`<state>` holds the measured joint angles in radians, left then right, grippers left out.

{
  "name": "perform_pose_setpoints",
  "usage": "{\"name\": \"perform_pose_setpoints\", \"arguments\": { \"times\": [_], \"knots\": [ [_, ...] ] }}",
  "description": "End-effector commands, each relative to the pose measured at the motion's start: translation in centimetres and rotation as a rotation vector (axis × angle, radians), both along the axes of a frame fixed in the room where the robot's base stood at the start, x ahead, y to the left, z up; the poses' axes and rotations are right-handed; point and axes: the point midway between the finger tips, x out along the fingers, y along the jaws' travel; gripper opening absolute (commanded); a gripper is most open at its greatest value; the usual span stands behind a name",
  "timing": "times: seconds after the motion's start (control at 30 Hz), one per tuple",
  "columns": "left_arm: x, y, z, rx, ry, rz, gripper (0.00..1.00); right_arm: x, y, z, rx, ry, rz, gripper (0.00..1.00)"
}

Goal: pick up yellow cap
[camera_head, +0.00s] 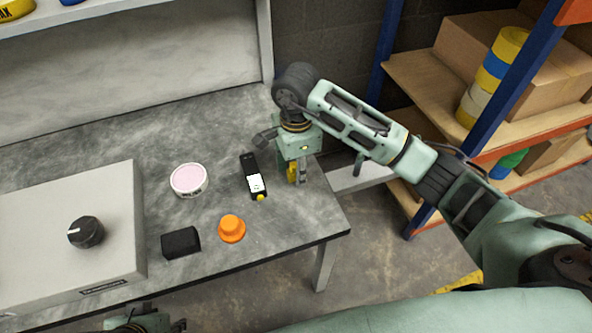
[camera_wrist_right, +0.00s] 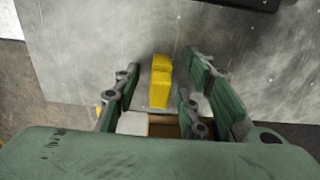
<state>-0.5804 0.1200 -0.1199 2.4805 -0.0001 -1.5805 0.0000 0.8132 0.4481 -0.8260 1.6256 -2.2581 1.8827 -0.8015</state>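The yellow cap (camera_head: 292,172) stands near the right end of the grey workbench, partly hidden by my right gripper (camera_head: 298,178). In the right wrist view the cap (camera_wrist_right: 160,82) is a small yellow two-part block. It lies between the fingers of my right gripper (camera_wrist_right: 162,85), with a gap on both sides. That gripper is open, points down and holds nothing. My left gripper (camera_head: 150,325) shows only in part at the bottom edge of the head view, and its fingers are not clear.
Left of my right gripper, a black device with a white screen (camera_head: 254,178) and yellow tip lies close by. An orange cap (camera_head: 231,228), a black block (camera_head: 181,242), a pink-topped tub (camera_head: 188,180) and a grey box with a knob (camera_head: 70,225) share the bench. A shelf (camera_head: 430,90) stands right.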

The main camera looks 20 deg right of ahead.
Motion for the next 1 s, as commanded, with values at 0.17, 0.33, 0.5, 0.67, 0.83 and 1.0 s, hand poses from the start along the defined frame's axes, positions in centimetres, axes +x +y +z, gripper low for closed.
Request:
{"name": "perform_pose_setpoints", "arguments": {
  "times": [0.17, 0.33, 0.5, 0.67, 0.83, 1.0],
  "knots": [
    [0.01, 0.0, -0.01, 0.0, 0.0, 0.0, 0.38, 0.01, 0.0, -0.2, 0.0, -0.001, 0.0, 0.38],
    [0.01, 0.0, -0.01, 0.0, 0.0, 0.0, 0.38, 0.0, 0.0, -0.19, 0.0, 0.0, 0.0, 0.3],
    [0.01, 0.0, -0.01, 0.0, -0.001, 0.0, 0.38, 0.0, 0.0, -0.18, 0.0, 0.0, 0.0, 0.16],
    [0.01, 0.0, -0.01, 0.0, -0.001, 0.0, 0.38, 0.0, -0.01, -0.18, 0.0, 0.0, 0.0, 0.02],
    [0.02, 0.0, -0.02, 0.0, -0.001, 0.0, 0.38, 0.0, -0.01, -0.17, 0.0, 0.0, 0.0, 0.02],
    [0.02, -0.01, 0.11, 0.0, 0.0, 0.0, 0.38, 0.05, -0.01, 0.3, 0.0, -0.001, 0.0, 0.02]
  ]
}}
